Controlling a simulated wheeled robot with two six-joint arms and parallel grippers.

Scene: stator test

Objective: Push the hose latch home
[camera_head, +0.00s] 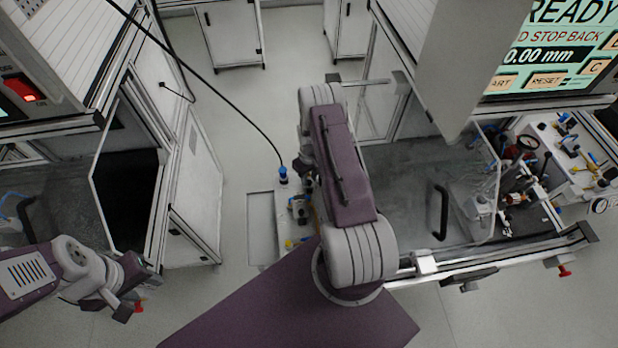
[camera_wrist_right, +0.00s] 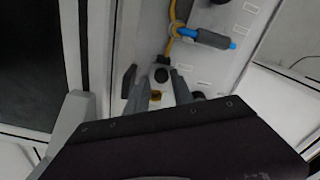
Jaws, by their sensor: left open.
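A blue hose fitting (camera_head: 283,174) with a black hose running up from it stands at the far end of a pale narrow panel (camera_head: 262,215). I cannot make out the latch itself. My right gripper (camera_wrist_right: 162,78) is over a pale panel in the right wrist view. My right arm hides most of this area in the head view. My left gripper (camera_head: 138,290) is open and empty at the lower left, away from the panel.
A cabinet (camera_head: 195,200) stands left of the panel. A glazed machine bay (camera_head: 410,200) is to the right, under a screen (camera_head: 555,55). Floor is free between cabinet and panel.

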